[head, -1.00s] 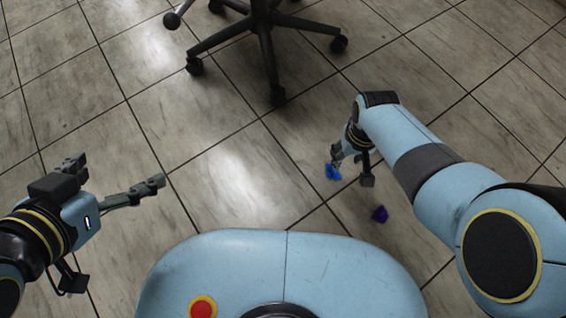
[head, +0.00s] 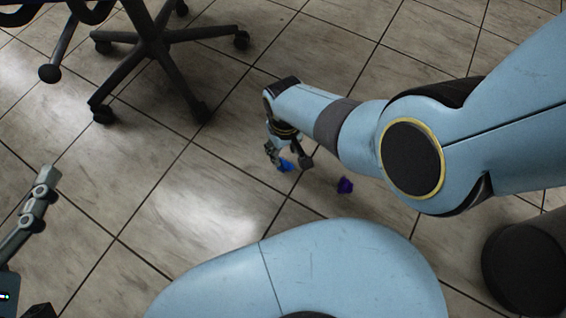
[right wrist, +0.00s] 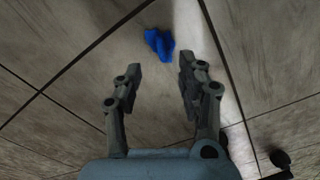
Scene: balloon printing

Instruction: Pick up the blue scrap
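The blue scrap (head: 287,165) is a small crumpled piece on the tiled floor. In the right wrist view the blue scrap (right wrist: 159,45) lies just beyond the fingertips, between their lines and apart from them. My right gripper (head: 288,160) points down beside it in the head view. In the right wrist view my right gripper (right wrist: 160,68) is open, with nothing between its fingers. My left gripper (head: 40,190) is partly cut off at the left edge of the head view, with one finger clear and no object seen at it.
A purple scrap (head: 345,185) lies on the floor to the right of my right gripper. A black wheeled chair base (head: 155,45) stands at the upper left. The tiled floor between the chair and the scraps is clear.

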